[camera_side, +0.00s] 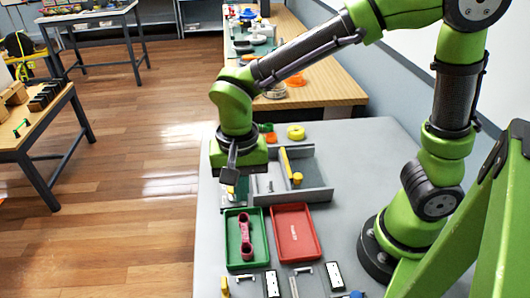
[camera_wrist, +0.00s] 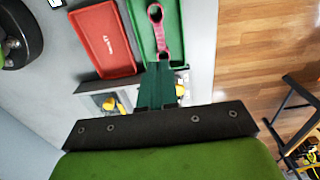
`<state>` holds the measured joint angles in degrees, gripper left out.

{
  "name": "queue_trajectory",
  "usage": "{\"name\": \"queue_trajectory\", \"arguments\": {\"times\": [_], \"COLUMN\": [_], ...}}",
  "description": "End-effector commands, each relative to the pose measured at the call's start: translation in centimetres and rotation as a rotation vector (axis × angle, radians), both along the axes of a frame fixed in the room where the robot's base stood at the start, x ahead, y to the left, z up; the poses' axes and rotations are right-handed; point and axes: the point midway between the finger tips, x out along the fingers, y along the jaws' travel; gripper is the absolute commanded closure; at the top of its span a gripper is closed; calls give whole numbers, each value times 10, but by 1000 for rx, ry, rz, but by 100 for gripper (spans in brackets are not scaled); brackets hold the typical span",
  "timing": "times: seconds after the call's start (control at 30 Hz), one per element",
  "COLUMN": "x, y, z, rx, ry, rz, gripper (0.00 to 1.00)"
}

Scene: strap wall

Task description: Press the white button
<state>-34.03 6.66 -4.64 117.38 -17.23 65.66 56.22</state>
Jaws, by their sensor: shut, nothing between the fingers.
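My gripper (camera_side: 230,178) points down over the back left part of the grey table, just behind the green tray. In the wrist view its dark green fingers (camera_wrist: 160,72) are together, with nothing seen between them. I cannot pick out a white button for certain. A white plate with dark marks (camera_side: 335,275) lies near the front of the table, and a similar plate (camera_side: 272,284) lies to its left. A small white and yellow item (camera_wrist: 183,90) shows beside the fingers in the wrist view, partly hidden by them.
A green tray (camera_side: 231,256) holds a pink wrench-shaped piece (camera_side: 246,236). A red tray (camera_side: 296,233) stands to its right and looks empty. Behind is a grey walled fixture (camera_side: 318,194) with a yellow-handled part (camera_side: 291,168). A yellow ring (camera_side: 296,132) lies farther back.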

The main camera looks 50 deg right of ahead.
Motion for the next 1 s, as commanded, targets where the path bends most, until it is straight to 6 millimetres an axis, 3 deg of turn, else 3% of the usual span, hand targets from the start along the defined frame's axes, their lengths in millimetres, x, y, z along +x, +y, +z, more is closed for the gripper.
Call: {"name": "queue_trajectory", "arguments": {"times": [0.17,0.27,0.5,0.7,0.9,1.0], "x": [8,27,101,148,174,181], "y": [-19,-44,-120,-164,-169,-165], "z": [-8,-18,-38,-34,-18,-12], "rx": [-14,-28,-147,-359,-559,-615], "ry": [14,-28,-287,-469,-575,-599], "rz": [-55,-37,415,896,1274,1376], "gripper": [100,100,100,100,100,100]}}
